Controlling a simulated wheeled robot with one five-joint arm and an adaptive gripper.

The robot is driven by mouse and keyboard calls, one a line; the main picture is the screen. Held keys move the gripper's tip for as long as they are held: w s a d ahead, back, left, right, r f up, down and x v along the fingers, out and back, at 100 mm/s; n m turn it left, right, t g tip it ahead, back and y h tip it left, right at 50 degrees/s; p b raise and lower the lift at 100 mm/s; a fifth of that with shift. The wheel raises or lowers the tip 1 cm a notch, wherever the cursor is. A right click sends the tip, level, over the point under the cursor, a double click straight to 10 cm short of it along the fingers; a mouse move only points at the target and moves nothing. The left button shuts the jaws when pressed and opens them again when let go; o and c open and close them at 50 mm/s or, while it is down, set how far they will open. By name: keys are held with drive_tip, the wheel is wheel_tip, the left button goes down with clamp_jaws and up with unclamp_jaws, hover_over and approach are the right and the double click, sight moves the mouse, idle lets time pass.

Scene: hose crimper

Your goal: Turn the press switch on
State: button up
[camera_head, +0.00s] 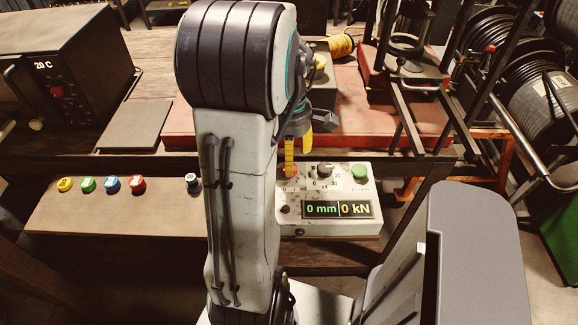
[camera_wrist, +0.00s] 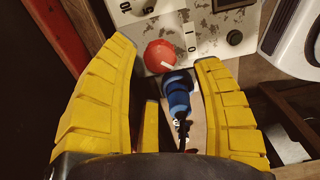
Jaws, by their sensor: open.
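The press control box (camera_head: 335,225) stands on the bench, its display reading 0 mm and 0 kN. Its red rotary switch (camera_head: 290,171) sits at the upper left of the panel, partly hidden by my gripper. In the wrist view the red switch (camera_wrist: 160,56) has a white pointer line and lies ahead of my fingertips, roughly between them. Marks 0 and 1 are printed beside it; which one the pointer selects is unclear. My gripper (camera_wrist: 160,52) is open and empty, its yellow fingers spread. In the head view my gripper (camera_head: 297,143) hangs just above the switch.
A black dial (camera_head: 325,169) and a green button (camera_head: 359,172) are beside the switch. A red platform (camera_head: 200,125) is behind. A blue and black part (camera_wrist: 178,95) shows between my fingers; I cannot tell what it is.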

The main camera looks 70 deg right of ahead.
drive_tip(key=shift+f, duration=2.3)
drive_tip(key=c, duration=1.2)
